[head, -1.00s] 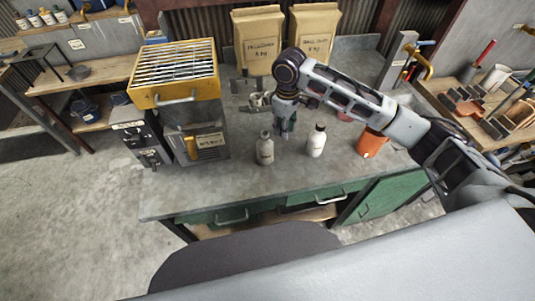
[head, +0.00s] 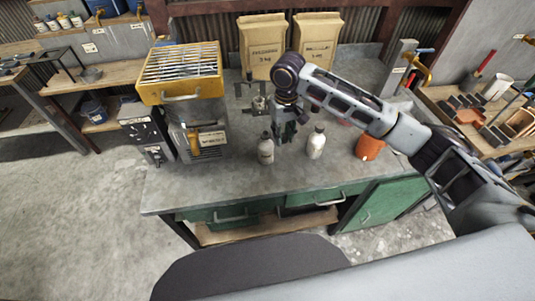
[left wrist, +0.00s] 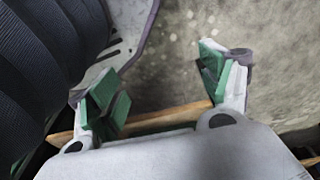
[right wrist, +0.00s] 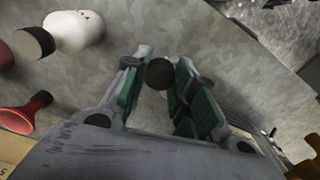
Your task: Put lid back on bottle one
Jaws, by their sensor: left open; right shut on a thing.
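My right gripper (head: 286,139) points down over the bench, behind and between two bottles. In the right wrist view my right gripper (right wrist: 160,75) is shut on a small dark round lid (right wrist: 160,73). A greyish bottle (head: 266,150) stands upright just left of the gripper, apart from it; its top looks uncapped, though small. A white bottle (head: 316,145) with a dark cap stands upright to the right; it also shows in the right wrist view (right wrist: 75,31). The bottle labels are too small to read. My left gripper (left wrist: 165,75) is open and empty, off the bench.
An orange container (head: 369,148) stands right of the bottles. A yellow-topped machine (head: 181,75) stands at the bench's left. Two paper sacks (head: 262,45) stand at the back. A red funnel-like thing (right wrist: 27,113) lies near the right gripper. The bench front (head: 245,185) is clear.

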